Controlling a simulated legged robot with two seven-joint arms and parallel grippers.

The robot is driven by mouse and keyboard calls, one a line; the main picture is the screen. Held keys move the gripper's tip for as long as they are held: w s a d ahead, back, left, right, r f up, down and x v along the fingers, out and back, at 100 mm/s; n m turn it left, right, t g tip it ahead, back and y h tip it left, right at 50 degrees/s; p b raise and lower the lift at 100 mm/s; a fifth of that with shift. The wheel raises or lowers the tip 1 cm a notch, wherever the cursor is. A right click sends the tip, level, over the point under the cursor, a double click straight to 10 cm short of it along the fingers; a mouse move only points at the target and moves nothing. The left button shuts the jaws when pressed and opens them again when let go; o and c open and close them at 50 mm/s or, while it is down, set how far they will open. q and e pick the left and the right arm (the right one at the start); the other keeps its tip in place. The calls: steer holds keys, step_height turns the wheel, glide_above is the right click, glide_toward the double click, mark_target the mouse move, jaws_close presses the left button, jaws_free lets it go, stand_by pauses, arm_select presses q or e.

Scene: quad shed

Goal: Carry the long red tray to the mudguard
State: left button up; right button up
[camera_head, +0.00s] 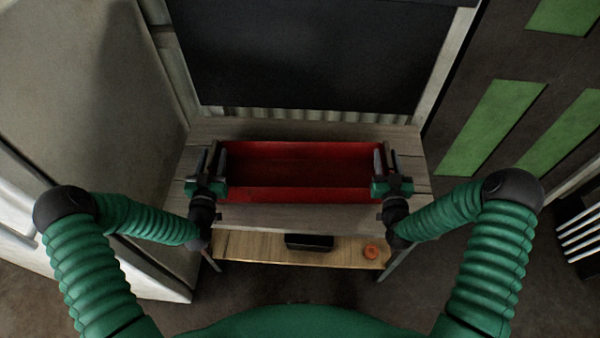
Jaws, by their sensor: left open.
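The long red tray (300,194) lies lengthwise across the wooden bench top and looks empty inside. My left gripper (211,160) is open at the tray's left end, with its fingers close to the end wall. My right gripper (384,160) is at the tray's right end, with its fingers apart near the end wall. Whether it presses on that wall cannot be told. The grippers hide parts of both tray ends. I cannot make out a mudguard in this view.
The wooden bench (300,217) has a lower shelf (255,246) with a black box (309,242) and an orange round thing (371,252). A dark panel (320,55) stands behind. A pale cabinet (85,110) is at left, and a dark green-panelled wall (490,128) at right.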

arm_select(q)
steer(key=shift+d, duration=0.1)
jaws_close()
arm_select(e)
steer(key=shift+d, duration=0.1)
jaws_close()
steer(key=shift+w+r, duration=0.1)
steer(key=shift+r, duration=0.05)
stand_by(0.7)
